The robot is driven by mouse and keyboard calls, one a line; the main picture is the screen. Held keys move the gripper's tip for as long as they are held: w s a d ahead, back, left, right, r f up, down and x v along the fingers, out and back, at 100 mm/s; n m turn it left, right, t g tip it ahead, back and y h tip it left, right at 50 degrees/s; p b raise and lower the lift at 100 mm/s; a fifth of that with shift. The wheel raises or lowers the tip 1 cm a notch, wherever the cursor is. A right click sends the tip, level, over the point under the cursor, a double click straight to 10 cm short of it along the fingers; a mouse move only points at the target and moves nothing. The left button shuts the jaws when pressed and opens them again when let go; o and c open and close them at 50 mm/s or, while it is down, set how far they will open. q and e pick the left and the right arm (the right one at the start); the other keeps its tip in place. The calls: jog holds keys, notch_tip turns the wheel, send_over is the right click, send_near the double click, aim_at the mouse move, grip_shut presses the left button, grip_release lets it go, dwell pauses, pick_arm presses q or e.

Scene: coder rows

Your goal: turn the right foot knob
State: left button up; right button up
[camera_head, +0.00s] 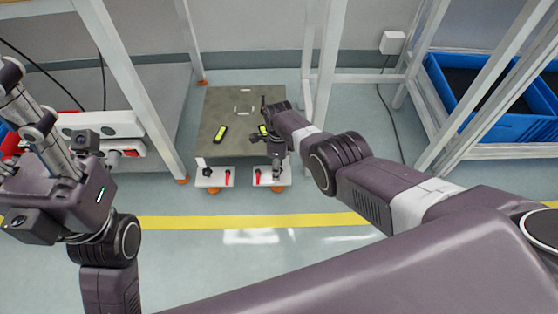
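A low grey-green platform (238,105) stands on the floor between white frame posts. Two white foot plates extend from its front edge: a left foot (214,183) and a right foot (285,182). My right gripper (277,168) points down over the right foot. Dark parts there overlap, so the right foot knob is mostly hidden, and I cannot tell whether the fingers touch it. My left gripper (28,118) is raised at the far left, away from the platform; its fingertips are unclear.
Two yellow-green and black items (220,133) lie on the platform, one partly behind my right wrist. White posts (125,75) flank the platform. Blue crates (455,90) sit on the right rack. A yellow floor line (190,222) crosses clear floor in front.

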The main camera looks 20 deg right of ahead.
jog(key=shift+w+r, duration=0.25)
jog(key=shift+s+d+r, duration=0.1)
jog(key=shift+s+r, duration=0.1)
jog(key=shift+r, duration=1.6)
jog(key=shift+s+d+r, duration=0.1)
jog(key=shift+s+r, duration=0.05)
jog(key=shift+r, duration=1.6)
